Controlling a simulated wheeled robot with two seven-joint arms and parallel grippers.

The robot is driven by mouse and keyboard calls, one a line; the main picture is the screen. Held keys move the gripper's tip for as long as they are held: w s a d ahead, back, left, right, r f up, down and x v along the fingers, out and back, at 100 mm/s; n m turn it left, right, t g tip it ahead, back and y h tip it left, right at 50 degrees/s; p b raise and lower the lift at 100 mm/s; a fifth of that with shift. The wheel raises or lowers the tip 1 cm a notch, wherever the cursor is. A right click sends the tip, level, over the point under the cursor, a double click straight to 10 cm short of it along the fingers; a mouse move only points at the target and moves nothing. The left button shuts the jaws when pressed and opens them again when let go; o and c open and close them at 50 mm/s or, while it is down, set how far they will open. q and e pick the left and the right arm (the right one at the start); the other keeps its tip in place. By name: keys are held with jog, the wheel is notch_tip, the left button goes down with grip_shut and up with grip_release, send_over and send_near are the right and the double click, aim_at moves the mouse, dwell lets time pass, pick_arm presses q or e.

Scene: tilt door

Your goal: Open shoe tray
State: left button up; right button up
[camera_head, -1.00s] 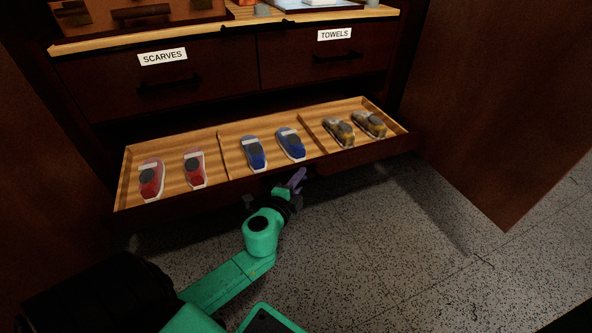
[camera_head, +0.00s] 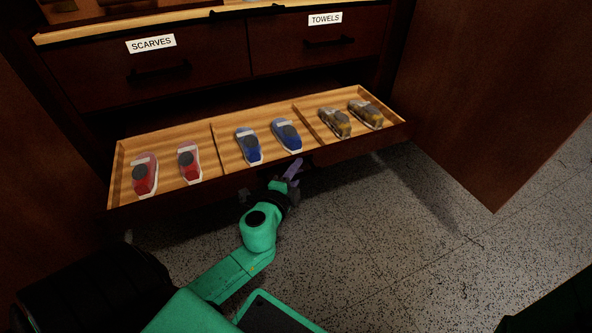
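The shoe tray (camera_head: 206,147) is pulled out from the lower part of the dark cabinet. It is a shallow wooden tray with three compartments. Red shoes (camera_head: 145,174) lie in the left one, blue shoes (camera_head: 286,135) in the middle one and yellow-grey shoes (camera_head: 335,123) in the right one. My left gripper (camera_head: 270,183) is at the middle of the tray's dark front, just below its rim. Its fingers are dark and small against the front, so I cannot tell whether they are closed on a handle. My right gripper is not in view.
Drawers labelled SCARVES (camera_head: 152,44) and TOWELS (camera_head: 325,19) are shut above the tray. An open cabinet door (camera_head: 490,90) stands at the right, and a dark panel stands at the left. The speckled floor (camera_head: 400,240) in front is clear.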

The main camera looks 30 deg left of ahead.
pick_arm(q)
jog(key=b+v, duration=0.4)
jog(key=v, duration=1)
jog(key=shift+s, duration=0.3)
jog(key=shift+r, duration=0.1)
